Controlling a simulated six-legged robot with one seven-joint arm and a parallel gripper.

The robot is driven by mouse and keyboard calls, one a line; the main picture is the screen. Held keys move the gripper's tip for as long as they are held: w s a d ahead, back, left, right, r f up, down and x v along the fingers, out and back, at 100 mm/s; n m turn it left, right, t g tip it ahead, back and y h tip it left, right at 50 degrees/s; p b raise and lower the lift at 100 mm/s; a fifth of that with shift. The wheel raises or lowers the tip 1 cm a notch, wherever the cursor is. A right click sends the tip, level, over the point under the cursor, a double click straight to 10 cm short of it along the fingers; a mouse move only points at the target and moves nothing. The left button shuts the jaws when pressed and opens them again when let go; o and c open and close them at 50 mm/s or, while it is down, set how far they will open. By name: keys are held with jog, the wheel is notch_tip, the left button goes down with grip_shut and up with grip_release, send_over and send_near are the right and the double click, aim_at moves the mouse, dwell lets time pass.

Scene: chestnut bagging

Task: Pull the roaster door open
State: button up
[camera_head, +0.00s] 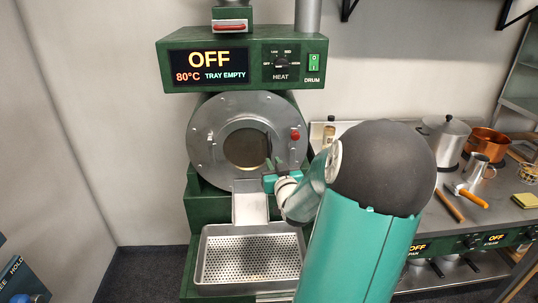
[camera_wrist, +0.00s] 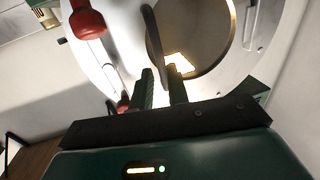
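The roaster door (camera_head: 210,142) is a round grey metal plate with a round window, and it looks closed against the green roaster body (camera_head: 196,210). A dark curved handle (camera_wrist: 152,38) stands out from the door beside the window (camera_wrist: 212,35) in the wrist view. My gripper (camera_head: 268,166) is in front of the lower right of the door. In the wrist view my gripper (camera_wrist: 160,76) has its two fingers apart with a visible gap. The handle's near end lies in line with that gap; I cannot tell whether the fingers touch it. My arm hides part of the roaster's right side.
A red knob (camera_head: 295,133) sits on the door's right side. A perforated tray (camera_head: 204,262) is below the chute (camera_head: 249,208). The control panel (camera_head: 240,49) above reads OFF, 80°C, TRAY EMPTY. A counter with pots (camera_head: 447,137) stands right; the floor at left is clear.

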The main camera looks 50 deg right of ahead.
aim_at(269, 155)
jog(key=x, duration=0.6)
grip_shut()
